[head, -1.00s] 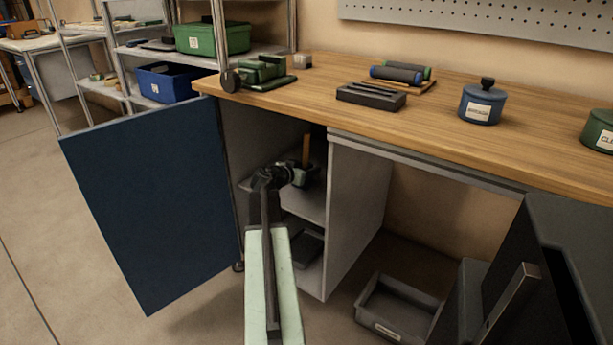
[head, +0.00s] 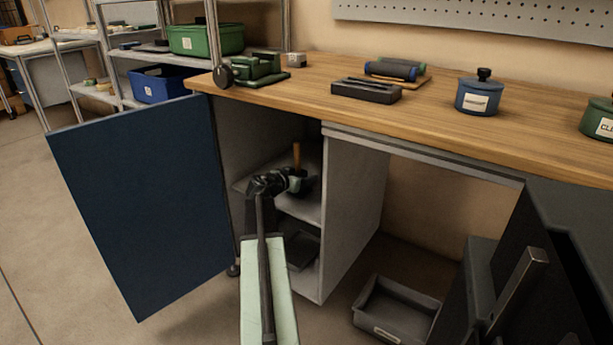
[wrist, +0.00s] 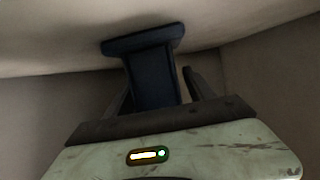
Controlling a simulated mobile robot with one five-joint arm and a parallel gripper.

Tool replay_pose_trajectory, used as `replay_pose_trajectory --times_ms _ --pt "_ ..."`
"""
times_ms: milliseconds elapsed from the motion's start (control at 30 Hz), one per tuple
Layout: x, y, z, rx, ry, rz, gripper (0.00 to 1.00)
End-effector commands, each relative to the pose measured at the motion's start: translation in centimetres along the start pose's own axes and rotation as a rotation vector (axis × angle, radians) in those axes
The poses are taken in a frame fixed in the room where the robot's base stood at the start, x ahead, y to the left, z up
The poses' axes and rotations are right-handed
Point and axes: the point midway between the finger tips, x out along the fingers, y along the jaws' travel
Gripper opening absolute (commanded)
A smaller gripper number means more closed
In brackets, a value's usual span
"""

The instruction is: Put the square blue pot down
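The square blue pot (wrist: 152,72) stands between the fingers of my gripper (wrist: 159,72) in the wrist view. A strip of background shows between the pot and the right finger; the left finger is close beside it, and I cannot tell if it touches. The fingers look open around the pot. In the head view my gripper (head: 287,182) is inside the open cupboard, at the upper shelf (head: 300,207). The pot (head: 304,186) is small and dark there, with a brown stick (head: 297,155) rising from it. Its contact with the shelf is partly hidden.
The blue cupboard door (head: 140,205) stands open to the left. A grey side panel (head: 352,220) bounds the cupboard on the right. The wooden worktop (head: 430,115) is above, with a round blue pot (head: 479,95). A grey bin (head: 395,310) is on the floor.

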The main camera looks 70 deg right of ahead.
Motion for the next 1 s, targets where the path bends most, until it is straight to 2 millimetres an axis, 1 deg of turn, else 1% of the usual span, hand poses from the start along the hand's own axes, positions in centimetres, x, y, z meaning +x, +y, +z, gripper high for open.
replay_pose_trajectory --times_ms 233,333,467,600,733,800,900,1000 --pt "0.1 0.1 -0.1 0.001 0.0 0.002 0.63" --pt "0.0 0.2 -0.7 0.001 0.0 0.003 0.63" --pt "-2.5 0.4 -0.6 0.0 0.0 0.001 0.63" --pt "-6.2 0.4 -0.7 0.0 0.0 0.0 0.63" --pt "-9.2 0.4 -0.7 0.001 0.0 0.001 0.63" --pt "-10.3 0.4 -0.6 0.001 0.0 0.003 0.63" --pt "-11.4 0.3 -0.5 0.0 0.001 0.003 0.63" --pt "-11.9 0.3 -0.4 0.001 0.0 0.005 0.63"
